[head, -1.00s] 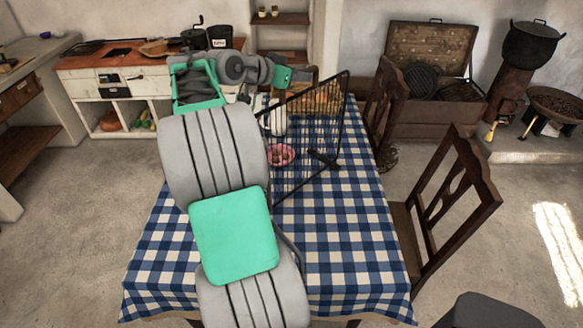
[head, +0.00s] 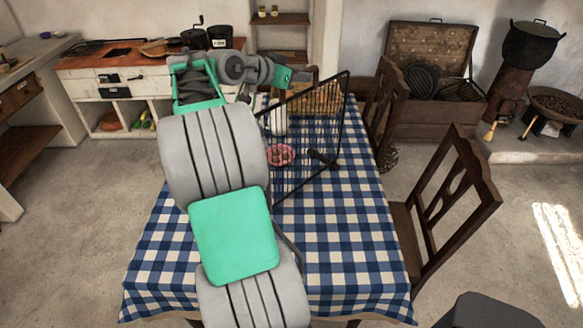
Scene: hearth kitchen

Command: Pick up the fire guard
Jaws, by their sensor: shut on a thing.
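The fire guard (head: 298,150), a black wire-mesh panel with a dark frame, stands upright and slanted over the checked table (head: 335,225). My gripper (head: 307,76) is at its upper edge, at the far end of my arm, and is shut on it. The fingertips are small and dark against the background. My arm hides the left end of the guard. I cannot tell whether the guard's lower edge touches the cloth.
A pink bowl (head: 281,155) and a white jar (head: 278,121) show close to the mesh. Wooden chairs (head: 455,205) stand along the table's right side. An open chest (head: 430,75) is behind. The table's near right part is clear.

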